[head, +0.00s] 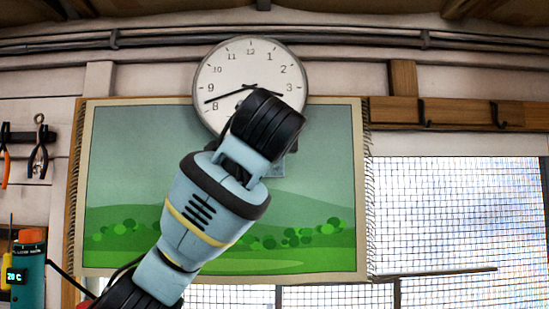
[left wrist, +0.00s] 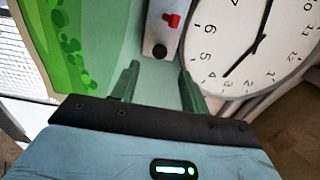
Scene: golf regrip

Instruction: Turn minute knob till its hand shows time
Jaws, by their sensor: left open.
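A round white wall clock (head: 235,65) hangs at the top middle of the head view. Its long hand points between 8 and 9, its short hand just past 3. The left wrist view shows part of the clock face (left wrist: 235,35) at right. Beside it is a grey plate (left wrist: 151,30) with a red knob (left wrist: 172,19) and a round black knob (left wrist: 159,52). I cannot tell which is the minute knob. My left gripper (left wrist: 160,80) is open, its fingertips just below the black knob in that picture, with nothing between them. My left wrist hides the plate in the head view.
A green landscape hanging (head: 130,150) covers the wall below the clock. Pliers (head: 38,150) hang at the far left, and a teal device with a display (head: 30,270) stands below. A wooden hook rail (head: 460,112) and a mesh window (head: 460,220) are at right.

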